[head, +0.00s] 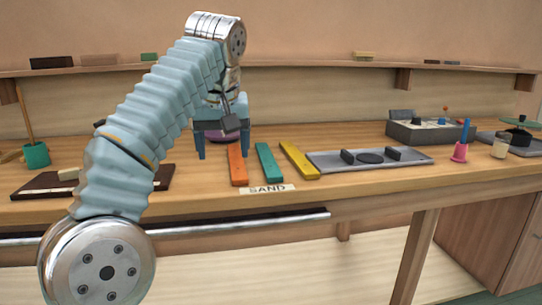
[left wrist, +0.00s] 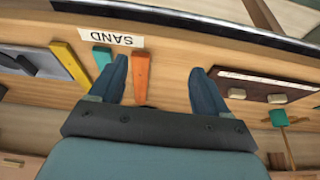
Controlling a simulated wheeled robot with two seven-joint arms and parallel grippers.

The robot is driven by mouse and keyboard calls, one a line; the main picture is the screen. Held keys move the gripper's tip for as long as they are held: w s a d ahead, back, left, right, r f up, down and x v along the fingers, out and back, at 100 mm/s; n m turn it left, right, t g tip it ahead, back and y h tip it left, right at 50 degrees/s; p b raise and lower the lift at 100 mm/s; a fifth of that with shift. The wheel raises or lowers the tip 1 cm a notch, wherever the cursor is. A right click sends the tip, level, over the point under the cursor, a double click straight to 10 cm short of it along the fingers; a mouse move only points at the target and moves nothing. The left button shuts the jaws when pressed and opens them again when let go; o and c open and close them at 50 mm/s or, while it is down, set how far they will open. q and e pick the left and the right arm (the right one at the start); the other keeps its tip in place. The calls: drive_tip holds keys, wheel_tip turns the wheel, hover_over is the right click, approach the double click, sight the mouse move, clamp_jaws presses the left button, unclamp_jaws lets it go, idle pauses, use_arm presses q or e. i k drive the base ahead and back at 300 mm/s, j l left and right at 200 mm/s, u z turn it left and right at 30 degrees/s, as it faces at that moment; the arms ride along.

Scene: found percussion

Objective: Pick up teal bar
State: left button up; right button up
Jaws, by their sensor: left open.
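The teal bar (head: 269,162) lies flat on the wooden bench, between an orange bar (head: 237,165) and a yellow bar (head: 299,160). My left gripper (head: 223,152) is open and empty, pointing down to the left of the teal bar, near the orange bar. In the left wrist view, the open left gripper (left wrist: 159,66) has the orange bar (left wrist: 140,72) between its fingers. The teal bar (left wrist: 102,57) lies outside them, partly hidden by one finger. My right gripper is not in view.
A SAND label (head: 268,189) lies at the bench's front edge. A grey tray (head: 410,161) with dark blocks lies right of the yellow bar (left wrist: 68,62). A grey box (head: 425,133) stands at the back right.

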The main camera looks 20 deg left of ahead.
sight(273, 174)
drive_tip(key=i, duration=0.85)
